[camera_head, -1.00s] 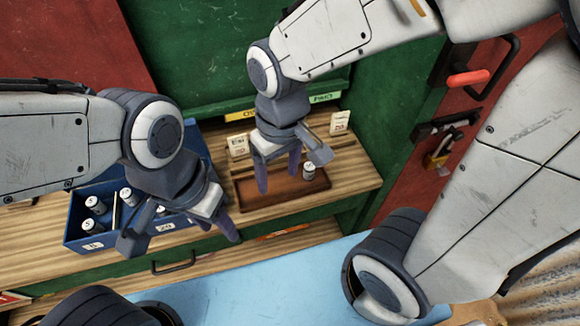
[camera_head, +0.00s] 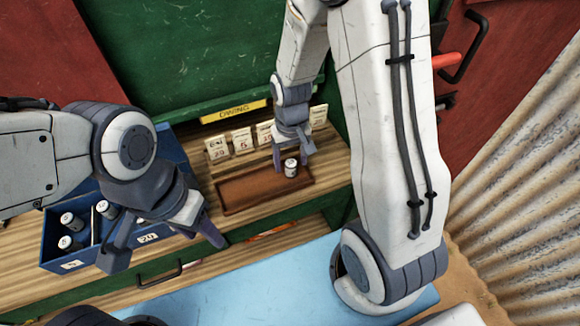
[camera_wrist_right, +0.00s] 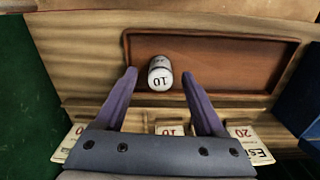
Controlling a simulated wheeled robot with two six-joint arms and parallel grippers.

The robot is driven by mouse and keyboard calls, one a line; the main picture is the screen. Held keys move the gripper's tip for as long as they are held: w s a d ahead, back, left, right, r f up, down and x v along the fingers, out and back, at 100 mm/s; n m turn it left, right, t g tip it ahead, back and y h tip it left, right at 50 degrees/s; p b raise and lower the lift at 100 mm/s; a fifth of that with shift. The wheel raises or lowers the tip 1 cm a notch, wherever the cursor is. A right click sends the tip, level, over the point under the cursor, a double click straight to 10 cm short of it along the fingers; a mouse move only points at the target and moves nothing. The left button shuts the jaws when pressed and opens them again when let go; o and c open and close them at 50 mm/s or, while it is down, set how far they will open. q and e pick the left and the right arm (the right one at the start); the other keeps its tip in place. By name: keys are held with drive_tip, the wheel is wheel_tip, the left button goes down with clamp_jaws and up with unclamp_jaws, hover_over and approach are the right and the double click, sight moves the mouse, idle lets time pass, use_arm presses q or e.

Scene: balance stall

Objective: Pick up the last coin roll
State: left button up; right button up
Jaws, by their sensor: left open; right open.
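A single coin roll (camera_head: 291,168), a small pale cylinder, stands in the right part of a shallow brown wooden tray (camera_head: 237,203). In the right wrist view the coin roll (camera_wrist_right: 160,74) shows a "10" on its end and lies just beyond and between the fingertips, with no finger seen touching it. My right gripper (camera_head: 292,158) is open at the tray, and its two purple fingers also show in the right wrist view (camera_wrist_right: 160,80). My left gripper (camera_head: 168,252) is open and empty in front of the blue box.
A blue box (camera_head: 47,238) on the left holds several coin rolls in compartments. Several price cards (camera_head: 217,147) stand behind the tray. A padlocked red door and corrugated wall are at the right. The tray's left part is bare.

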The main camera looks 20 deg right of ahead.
drive_tip(key=shift+f, duration=1.4)
clamp_jaws()
drive_tip(key=shift+r, duration=0.2)
